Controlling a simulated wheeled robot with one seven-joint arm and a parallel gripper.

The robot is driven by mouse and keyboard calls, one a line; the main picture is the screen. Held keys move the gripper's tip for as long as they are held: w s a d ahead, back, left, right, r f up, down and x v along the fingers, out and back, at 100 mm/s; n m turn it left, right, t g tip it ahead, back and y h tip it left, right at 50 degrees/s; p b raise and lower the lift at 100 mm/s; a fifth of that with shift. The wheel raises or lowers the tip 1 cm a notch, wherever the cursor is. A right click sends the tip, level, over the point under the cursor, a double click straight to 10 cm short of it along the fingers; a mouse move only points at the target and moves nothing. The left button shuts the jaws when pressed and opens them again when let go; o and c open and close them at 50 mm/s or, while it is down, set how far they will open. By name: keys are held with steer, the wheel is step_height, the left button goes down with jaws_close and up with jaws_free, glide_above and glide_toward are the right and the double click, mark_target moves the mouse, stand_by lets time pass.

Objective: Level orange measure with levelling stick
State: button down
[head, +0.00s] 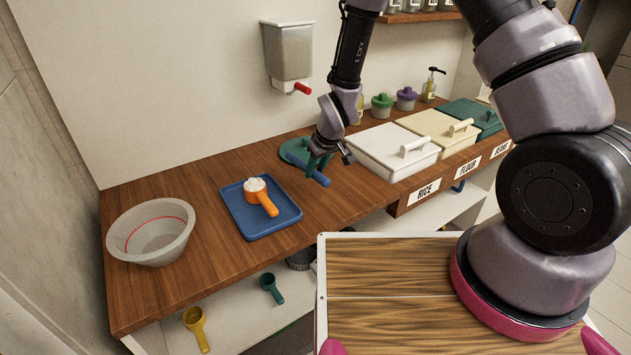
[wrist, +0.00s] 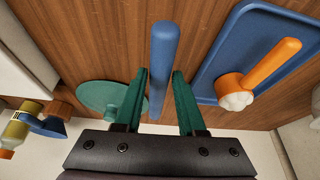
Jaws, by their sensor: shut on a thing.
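The orange measure (head: 265,200) lies on a blue tray (head: 284,225), its cup heaped with white powder that rises above the rim. In the wrist view the orange measure (wrist: 270,62) is to the right of my gripper, on the tray (wrist: 207,78). The blue levelling stick (wrist: 162,60) is between the teal fingers of my gripper (wrist: 159,75), which is shut on it. In the head view my gripper (head: 318,163) and the levelling stick (head: 309,172) are right of the tray, beside a flat teal round piece (head: 291,148).
A bowl with a red line (head: 150,232) stands at the counter's left end. A dispenser with a red knob (head: 289,58) hangs on the wall. The lidded rice bin (head: 385,150) stands to the right. Yellow (head: 197,328) and teal (head: 271,288) measures are below the counter's edge.

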steer(key=r, duration=0.2)
steer(key=a+r, duration=0.1)
steer(key=r, duration=0.1)
steer(key=shift+s, duration=0.3)
steer(key=s+a+n, duration=0.1)
steer(key=s+a, duration=0.2)
steer(key=s+a+n+y, duration=0.1)
steer(key=s+a, duration=0.3)
steer(key=s+a+n+g, duration=0.1)
steer(key=s+a+n, duration=0.1)
steer(key=s+a, duration=0.2)
steer(key=shift+a+r, duration=0.1)
steer(key=shift+a, duration=0.15)
steer(key=shift+w+d+f, duration=0.1)
steer(key=shift+f, duration=2.2)
steer(key=shift+w+d+r, duration=0.1)
steer(key=shift+w+d, duration=0.75)
steer(key=shift+w, duration=0.55)
steer(key=shift+w+d, duration=0.9)
steer(key=shift+w, duration=0.5)
steer(key=shift+w+d+r, duration=0.1)
steer(key=shift+w+d, duration=0.75)
steer(key=shift+w, duration=0.55)
steer(key=shift+r, duration=2.1)
